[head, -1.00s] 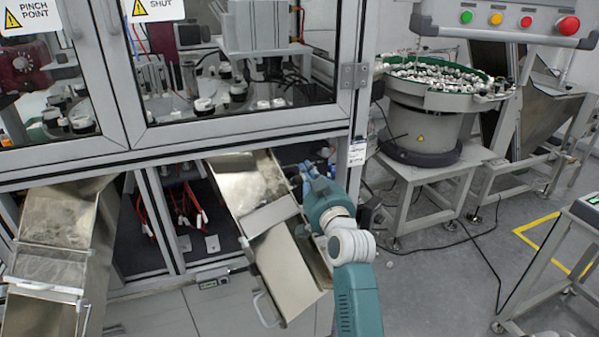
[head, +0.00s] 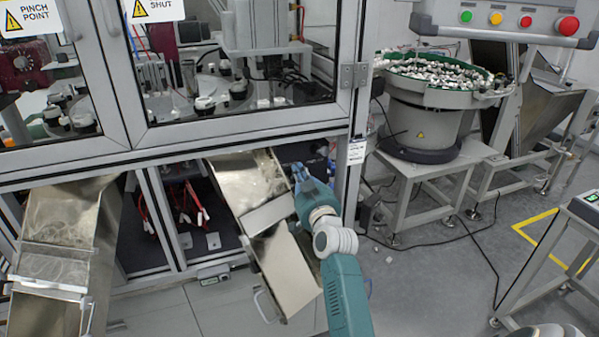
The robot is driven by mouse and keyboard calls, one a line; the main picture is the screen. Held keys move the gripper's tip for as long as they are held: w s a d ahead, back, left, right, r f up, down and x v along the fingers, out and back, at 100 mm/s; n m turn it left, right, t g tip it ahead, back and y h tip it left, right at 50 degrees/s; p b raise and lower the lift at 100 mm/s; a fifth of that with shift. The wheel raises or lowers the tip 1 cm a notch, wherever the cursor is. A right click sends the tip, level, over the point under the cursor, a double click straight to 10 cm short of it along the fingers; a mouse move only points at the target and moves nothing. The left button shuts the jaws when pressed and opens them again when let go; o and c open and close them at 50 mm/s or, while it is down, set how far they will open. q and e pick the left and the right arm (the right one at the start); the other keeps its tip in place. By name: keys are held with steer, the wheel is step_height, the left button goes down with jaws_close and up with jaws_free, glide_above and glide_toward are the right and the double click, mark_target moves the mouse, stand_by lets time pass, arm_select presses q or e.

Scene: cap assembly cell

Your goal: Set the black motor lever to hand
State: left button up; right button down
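My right gripper (head: 297,169) is at the open lower bay of the machine, beside the right edge of the upper metal chute. Its fingers are small and dark against the bay, so I cannot tell whether they are open or shut. I cannot make out the black motor lever; the dark bay (head: 291,153) behind the gripper is shadowed and partly covered by my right arm. A small blue part (head: 331,166) shows in the bay to the right of the gripper. My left gripper is not in view.
A metal chute (head: 240,180) slopes down left of my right gripper, with another chute (head: 62,215) at the far left. A frame post (head: 352,150) with a white label stands to the right. A bowl feeder (head: 425,125) stands beyond it, with open floor (head: 430,285) in front.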

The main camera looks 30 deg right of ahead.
steer(key=s+f+b, duration=0.1)
steer(key=b, duration=0.1)
steer(key=s+f+t+b, duration=0.1)
steer(key=f+b, duration=0.1)
steer(key=shift+a+f+t, duration=0.1)
steer(key=shift+a+t, duration=0.1)
steer(key=shift+t, duration=0.1)
steer(key=shift+w, duration=0.1)
